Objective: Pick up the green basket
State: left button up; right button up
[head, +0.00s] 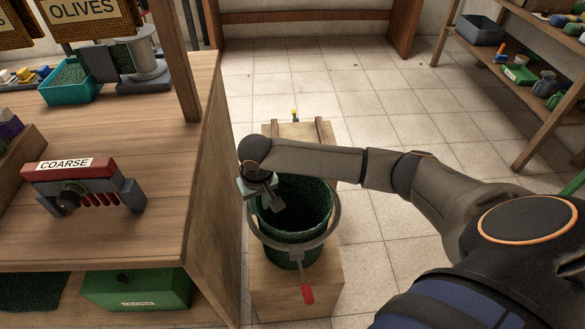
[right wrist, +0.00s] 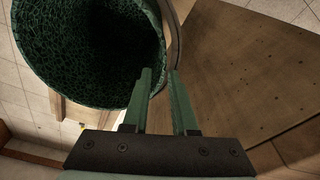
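The green basket (head: 312,207) is a round, dark green woven tub, upright in a grey ring on a wooden stand in the head view. In the right wrist view the basket (right wrist: 55,55) fills the upper left, with its open mouth toward the camera. My right gripper (head: 265,192) is at the basket's left rim in the head view. In the wrist view its green fingers (right wrist: 160,80) are apart, with a narrow gap near the rim and ring. I cannot tell whether they touch the rim. My left gripper is not in view.
The grey ring (head: 334,228) has a red-handled lever (head: 307,293) at its front. The wooden stand (head: 325,285) is beside a wooden counter (head: 150,225) bearing a COARSE tool (head: 85,180). Shelves (head: 545,100) stand at the right. Tiled floor (head: 385,115) is clear between.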

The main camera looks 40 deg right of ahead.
aim_at(260, 213)
jog(key=f, duration=0.2)
jog(key=f+b, duration=0.1)
jog(key=f, duration=0.3)
jog(key=shift+w+d, duration=0.2)
jog(key=shift+w, duration=0.1)
jog(key=shift+r, duration=0.1)
grip_shut()
dwell(1.0)
